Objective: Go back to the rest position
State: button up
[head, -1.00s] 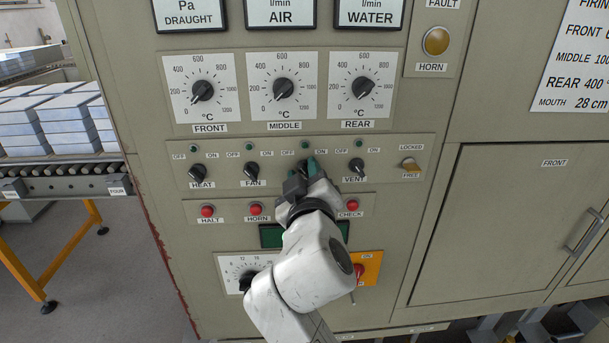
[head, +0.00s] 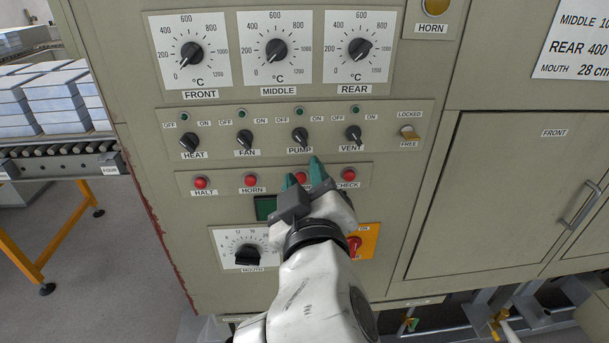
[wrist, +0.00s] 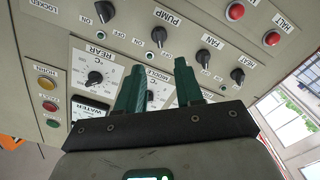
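My gripper (head: 305,177) is in front of the control panel, just below the PUMP knob (head: 300,138) in the head view. Its two green fingers stand apart with nothing between them. In the wrist view the open fingers (wrist: 162,88) point towards the panel, and the PUMP knob (wrist: 158,37) shows clear beyond the fingertips. My gripper hides most of a red button between HORN and CHECK and part of a green display (head: 265,207).
The HEAT (head: 189,141), FAN (head: 244,139) and VENT (head: 353,134) knobs flank PUMP. A MOUTH dial (head: 247,256) and a red switch on an orange plate (head: 355,246) sit lower. A roller conveyor (head: 60,168) stands left; a closed FRONT door (head: 490,200) is right.

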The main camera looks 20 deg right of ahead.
dwell(0.3)
jog(key=s+d+f+m+g+y, duration=0.1)
jog(key=s+d+f+g, duration=0.2)
jog(key=f, duration=0.5)
jog(key=s+d+f+m+g, duration=0.1)
jog(key=s+d+f+g, duration=0.2)
jog(key=f, duration=0.6)
jog(key=s+d+f+g+y, duration=0.1)
jog(key=s+d+f+g, duration=0.2)
jog(key=f, duration=0.5)
jog(key=s+d+f+m+g+y, duration=0.1)
jog(key=s+f+g, duration=0.2)
jog(key=s+f, duration=0.4)
jog(key=s+d+f+m+g+y, duration=0.1)
jog(key=s+f+g+y, duration=0.1)
jog(key=s+f+g, duration=0.2)
jog(key=s+f, duration=0.3)
jog(key=s, duration=0.5)
jog(key=shift+s+d, duration=0.15)
jog(key=shift+d, duration=0.1)
